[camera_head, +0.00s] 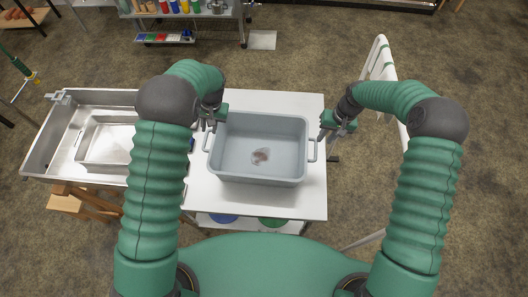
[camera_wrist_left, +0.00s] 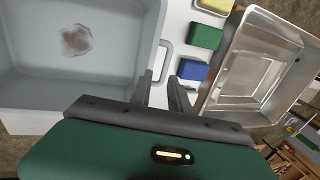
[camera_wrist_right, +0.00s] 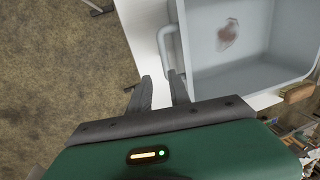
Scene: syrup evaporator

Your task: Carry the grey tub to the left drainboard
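The grey tub (camera_head: 235,165) stands upright on a white table, with a small reddish-brown patch on its floor and a loop handle at each end. My left gripper (camera_head: 209,125) is at the tub's left handle; in the left wrist view its fingers (camera_wrist_left: 163,88) are apart, with the handle just beyond their tips. My right gripper (camera_head: 327,131) is at the right handle; in the right wrist view its fingers (camera_wrist_right: 161,88) are apart near the handle. Neither visibly grips. A steel sink unit (camera_head: 45,150) lies left of the table; I cannot tell which part is the drainboard.
A steel pan (camera_head: 104,165) sits in the sink unit, partly behind my left arm. Green (camera_wrist_left: 205,36), blue (camera_wrist_left: 193,71) and yellow (camera_wrist_left: 215,5) blocks lie between tub and pan. A white rail frame (camera_head: 382,65) stands right of the table. Bare tabletop (camera_head: 275,103) shows behind the tub.

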